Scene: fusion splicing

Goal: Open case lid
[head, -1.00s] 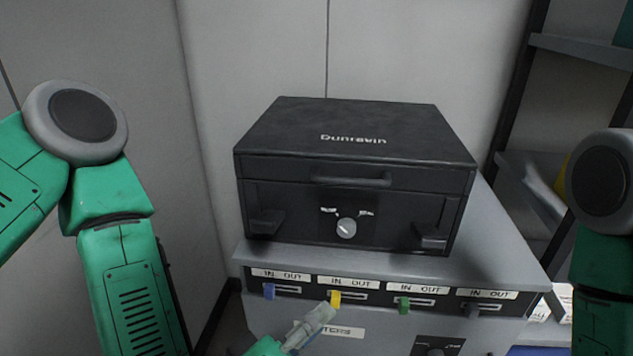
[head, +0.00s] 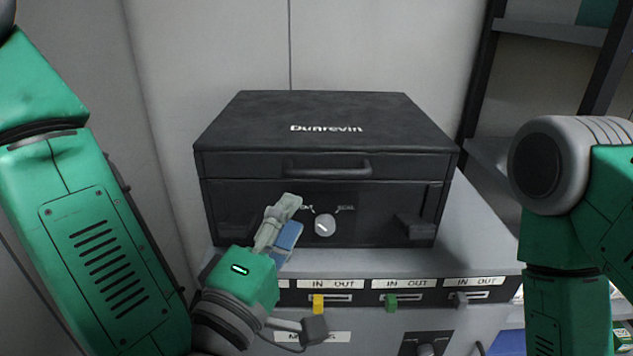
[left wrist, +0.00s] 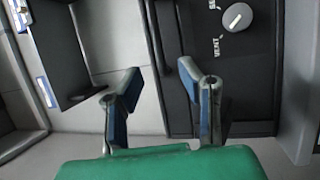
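The black case (head: 322,165) marked "Dunrevin" stands on the grey cabinet with its lid (head: 310,122) shut. A bar handle (head: 328,168) runs along the lid's front, and a round knob (head: 325,225) sits below it. My left gripper (head: 290,215) is in front of the left part of the case front, below the handle. The left wrist view shows its two fingers (left wrist: 160,82) spread apart with nothing between them, and the knob (left wrist: 237,17) at the upper right. My right arm shows at the right edge of the head view, but its gripper is out of view.
The grey cabinet (head: 490,215) has a row of "IN OUT" slots with coloured tabs, yellow (head: 318,304) and green (head: 391,302) among them. A wall stands close behind the case. A shelf rack (head: 545,35) is at the right.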

